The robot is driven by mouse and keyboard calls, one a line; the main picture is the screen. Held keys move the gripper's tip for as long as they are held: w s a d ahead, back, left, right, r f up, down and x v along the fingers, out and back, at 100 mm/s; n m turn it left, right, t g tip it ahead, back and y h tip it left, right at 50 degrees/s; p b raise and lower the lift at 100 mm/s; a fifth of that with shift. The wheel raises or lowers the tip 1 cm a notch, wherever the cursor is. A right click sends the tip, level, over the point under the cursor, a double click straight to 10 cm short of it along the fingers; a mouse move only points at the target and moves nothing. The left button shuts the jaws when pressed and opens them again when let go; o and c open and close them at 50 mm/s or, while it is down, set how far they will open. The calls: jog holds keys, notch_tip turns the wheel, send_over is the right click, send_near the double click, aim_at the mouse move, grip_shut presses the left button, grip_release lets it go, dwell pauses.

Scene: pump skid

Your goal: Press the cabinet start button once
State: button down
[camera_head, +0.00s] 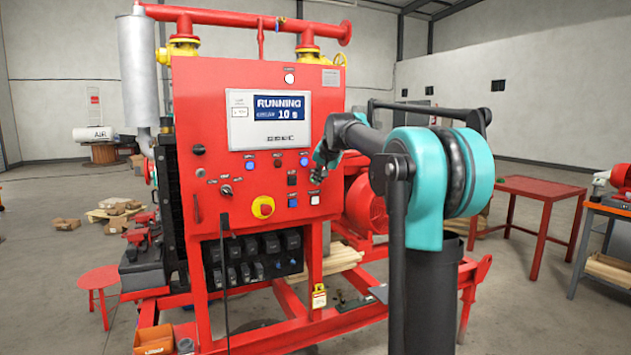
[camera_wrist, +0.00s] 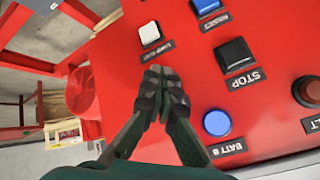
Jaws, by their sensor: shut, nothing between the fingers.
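The red control cabinet (camera_head: 215,110) faces me, and its screen (camera_head: 278,113) reads "RUNNING" and "10 s". My gripper (camera_head: 318,172) is at the right side of the panel. In the wrist view my gripper (camera_wrist: 155,72) is shut and empty, its fingertips together close to the panel beside the white button's label. Whether they touch the panel I cannot tell. No label reading START is visible; the patch of panel behind the fingers is hidden. Around them are a white button (camera_wrist: 149,33), a black STOP button (camera_wrist: 234,54) and a blue BATT B lamp (camera_wrist: 217,123).
A blue RESET button (camera_wrist: 205,5) is beside STOP. A red-on-yellow emergency stop (camera_head: 263,207) and a rotary switch (camera_head: 225,190) are further left on the panel. A red table (camera_head: 540,187) stands at the right. Open floor lies beyond it.

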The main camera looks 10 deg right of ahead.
jog(key=shift+s, duration=0.1)
jog(key=shift+s+d, duration=0.3)
jog(key=shift+s, duration=0.4)
jog(key=shift+s+d, duration=0.25)
jog(key=shift+s, duration=0.55)
jog(key=shift+s+d, duration=0.3)
jog(key=shift+s, duration=0.5)
jog(key=shift+s+d, duration=0.25)
jog(key=shift+s, duration=0.55)
jog(key=s+d+f+n+g+h, duration=0.1)
jog(key=s+f+n+g, duration=0.1)
jog(key=s+f, duration=1.7)
jog(key=s+d+f+n+g, duration=0.2)
jog(key=s+f, duration=1.8)
jog(key=f, duration=0.1)
jog(key=shift+s+d+n+h, duration=0.25)
jog(key=shift+n+h, duration=0.15)
jog(key=shift+f, duration=0.1)
